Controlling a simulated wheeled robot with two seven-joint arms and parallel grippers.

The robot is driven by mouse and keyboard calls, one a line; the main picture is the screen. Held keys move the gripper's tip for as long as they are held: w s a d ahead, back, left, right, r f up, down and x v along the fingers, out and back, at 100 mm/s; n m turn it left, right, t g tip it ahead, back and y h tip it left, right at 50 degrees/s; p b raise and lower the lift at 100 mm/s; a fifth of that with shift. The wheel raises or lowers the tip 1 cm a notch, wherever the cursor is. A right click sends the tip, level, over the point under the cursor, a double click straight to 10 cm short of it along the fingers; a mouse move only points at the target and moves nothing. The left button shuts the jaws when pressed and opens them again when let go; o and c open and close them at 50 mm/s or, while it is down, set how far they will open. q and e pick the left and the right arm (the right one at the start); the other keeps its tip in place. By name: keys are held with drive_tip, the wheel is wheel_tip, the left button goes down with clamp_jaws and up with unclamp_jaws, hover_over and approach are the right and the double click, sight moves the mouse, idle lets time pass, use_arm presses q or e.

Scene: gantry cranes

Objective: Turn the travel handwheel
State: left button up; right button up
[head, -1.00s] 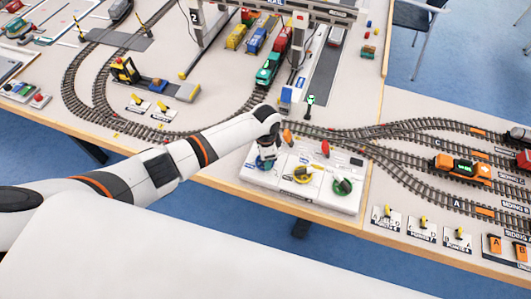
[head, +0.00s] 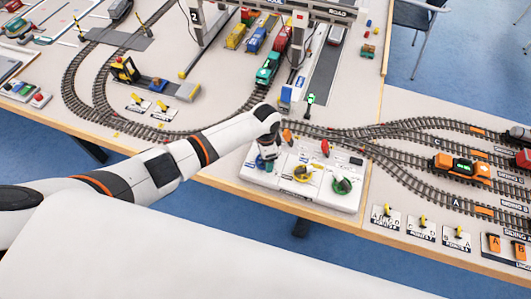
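A white control box (head: 318,196) stands at the table's front edge. It carries a blue handwheel (head: 262,163) at left, a yellow handwheel (head: 303,174) in the middle and a green handwheel (head: 342,186) at right. Labels are too small to read, so I cannot tell which is the travel handwheel. My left gripper (head: 266,154) points down at the blue handwheel and partly hides it. Its fingers are too small and covered to show whether they grip. My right gripper is not in view. The gantry crane (head: 298,40) stands over the tracks behind.
A red knob (head: 325,148) and an orange one (head: 287,136) stand at the box's back edge. Model tracks with an orange locomotive (head: 462,168) lie to the right. A green locomotive (head: 268,68) stands behind. Lever plates (head: 423,229) line the right front edge.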

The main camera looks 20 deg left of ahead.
use_arm(q)
wheel_tip(320, 180, up, 12)
drive_tip(key=b, duration=0.2)
